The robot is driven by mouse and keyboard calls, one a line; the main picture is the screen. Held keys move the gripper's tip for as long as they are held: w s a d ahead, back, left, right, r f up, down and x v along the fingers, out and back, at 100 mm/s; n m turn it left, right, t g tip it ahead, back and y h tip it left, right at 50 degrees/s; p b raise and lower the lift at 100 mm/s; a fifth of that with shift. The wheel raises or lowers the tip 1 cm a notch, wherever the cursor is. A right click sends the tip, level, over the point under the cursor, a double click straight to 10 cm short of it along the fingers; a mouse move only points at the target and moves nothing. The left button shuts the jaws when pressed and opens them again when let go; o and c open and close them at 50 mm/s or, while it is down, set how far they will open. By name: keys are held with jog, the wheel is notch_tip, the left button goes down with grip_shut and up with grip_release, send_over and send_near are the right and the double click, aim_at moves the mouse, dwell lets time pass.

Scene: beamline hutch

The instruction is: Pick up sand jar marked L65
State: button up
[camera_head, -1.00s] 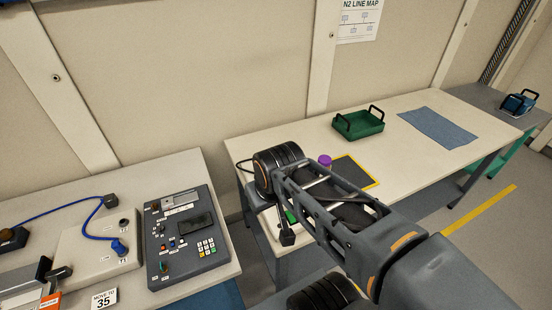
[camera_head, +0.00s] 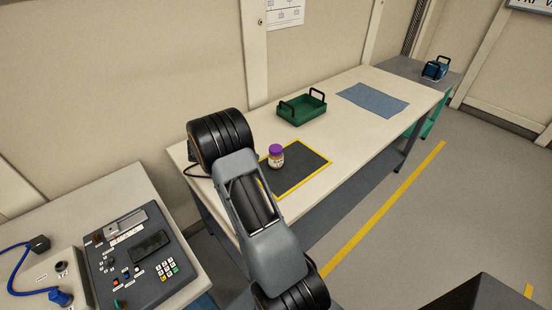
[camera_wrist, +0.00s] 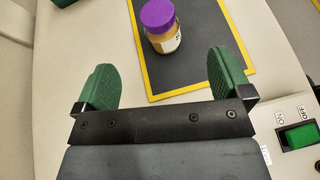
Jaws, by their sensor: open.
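A sand jar (camera_head: 276,156) with a purple lid and a pale label stands upright on a dark mat with a yellow border (camera_head: 305,172). The label's marking is too small to read. In the wrist view the jar (camera_wrist: 161,27) stands ahead of my gripper (camera_wrist: 165,78), roughly in line with the gap between its two green fingers. My gripper is open and empty, apart from the jar. In the head view my gripper is hidden behind my arm.
A green tray (camera_head: 301,109) with black handles and a blue cloth (camera_head: 373,99) lie farther along the table. A green switch (camera_wrist: 301,136) on a pale box is right of my gripper. A control panel (camera_head: 138,256) is at left.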

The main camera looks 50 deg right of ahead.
jog(key=p, duration=0.1)
send_near(275, 148)
jog(key=d, duration=0.1)
jog(key=d+f, duration=0.2)
jog(key=shift+s+d+n+h, duration=0.15)
jog(key=shift+s+n+h, duration=0.15)
jog(key=shift+s, duration=0.1)
jog(key=shift+p+x, duration=1.05)
jog(key=shift+x, duration=1.7)
jog(key=shift+s, duration=0.1)
jog(key=c, duration=1.2)
